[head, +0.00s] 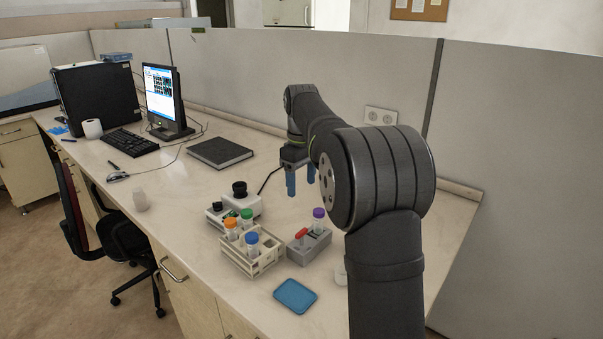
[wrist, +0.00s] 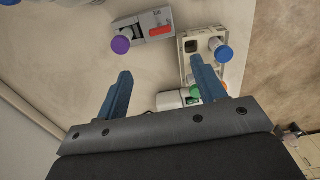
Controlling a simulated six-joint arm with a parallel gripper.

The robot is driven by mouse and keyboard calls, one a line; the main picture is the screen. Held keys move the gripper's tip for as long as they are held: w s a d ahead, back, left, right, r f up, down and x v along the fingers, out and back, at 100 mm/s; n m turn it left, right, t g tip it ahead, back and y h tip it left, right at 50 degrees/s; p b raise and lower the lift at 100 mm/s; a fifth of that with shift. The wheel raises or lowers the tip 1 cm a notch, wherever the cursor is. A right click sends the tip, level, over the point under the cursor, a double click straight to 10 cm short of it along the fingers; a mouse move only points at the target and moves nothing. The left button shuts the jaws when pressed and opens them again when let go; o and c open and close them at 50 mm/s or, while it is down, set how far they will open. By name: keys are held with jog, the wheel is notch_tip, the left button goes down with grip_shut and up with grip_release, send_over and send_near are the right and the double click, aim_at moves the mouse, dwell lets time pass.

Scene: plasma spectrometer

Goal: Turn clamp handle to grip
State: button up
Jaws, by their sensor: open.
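A small grey block (head: 312,247) with a red handle (head: 301,233) stands on the bench, with a purple-capped tube (head: 318,214) at its far side. I take the red handle to be the clamp handle. In the wrist view the red handle (wrist: 161,29) lies on the grey block's face, beside the purple cap (wrist: 121,45). My gripper (head: 300,184) hangs above the bench, behind the block, apart from it. Its two blue fingers point down, open and with nothing between them. In the wrist view my gripper (wrist: 160,69) shows the block beyond the fingertips.
A white rack (head: 255,265) with orange, green and blue-capped tubes stands left of the block. A white device with a black knob (head: 240,190) is behind the rack. A blue tray (head: 295,296) lies in front. A black notebook (head: 219,153) and a monitor (head: 163,97) are farther left.

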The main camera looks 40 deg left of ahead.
jog(key=shift+r, duration=1.1)
notch_tip(320, 180, up, 8)
dwell(0.4)
notch_tip(320, 180, down, 9)
dwell(0.7)
jog(key=shift+f, duration=0.1)
